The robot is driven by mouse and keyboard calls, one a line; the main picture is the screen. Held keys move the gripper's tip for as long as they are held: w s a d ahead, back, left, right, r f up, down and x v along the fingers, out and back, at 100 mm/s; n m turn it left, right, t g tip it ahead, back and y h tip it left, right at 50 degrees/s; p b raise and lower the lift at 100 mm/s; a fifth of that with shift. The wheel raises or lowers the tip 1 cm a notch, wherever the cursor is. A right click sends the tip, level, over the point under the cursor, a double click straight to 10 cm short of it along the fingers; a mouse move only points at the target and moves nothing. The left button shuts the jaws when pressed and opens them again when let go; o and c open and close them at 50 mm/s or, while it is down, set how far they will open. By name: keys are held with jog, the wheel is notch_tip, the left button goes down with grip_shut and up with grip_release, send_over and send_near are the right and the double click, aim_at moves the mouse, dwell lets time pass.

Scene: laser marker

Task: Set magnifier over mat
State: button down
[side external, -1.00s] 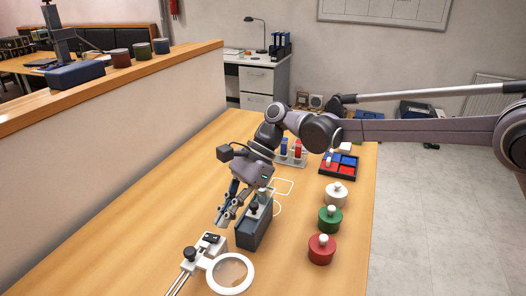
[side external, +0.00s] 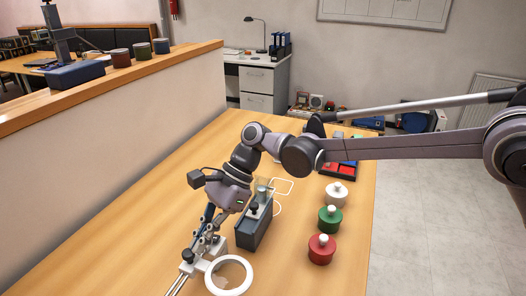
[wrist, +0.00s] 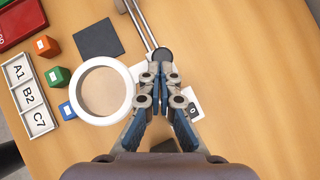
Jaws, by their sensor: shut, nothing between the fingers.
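The magnifier is a white ring lens (wrist: 77,90) on a metal rail. In the side external view its ring (side external: 246,268) is at the front of the table. A dark round knob (wrist: 163,54) sits on the rail. In the side external view my gripper (side external: 194,248) points down beside the ring.
An orange cube (wrist: 47,46), a green cube (wrist: 57,76) and a blue cube (wrist: 68,110) lie near the ring. A white tray labelled A1, B2, C7 (wrist: 47,119) is at left. Red (side external: 321,251), green (side external: 329,220) and white (side external: 336,195) knobbed cylinders line the right edge.

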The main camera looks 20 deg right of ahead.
jog(key=s+a, duration=0.7)
jog(key=shift+s+a, duration=0.3)
jog(key=shift+s, duration=0.05)
jog(key=shift+d, duration=0.1)
notch_tip(320, 180, up, 8)
send_over(221, 264)
jog(key=shift+r, duration=0.2)
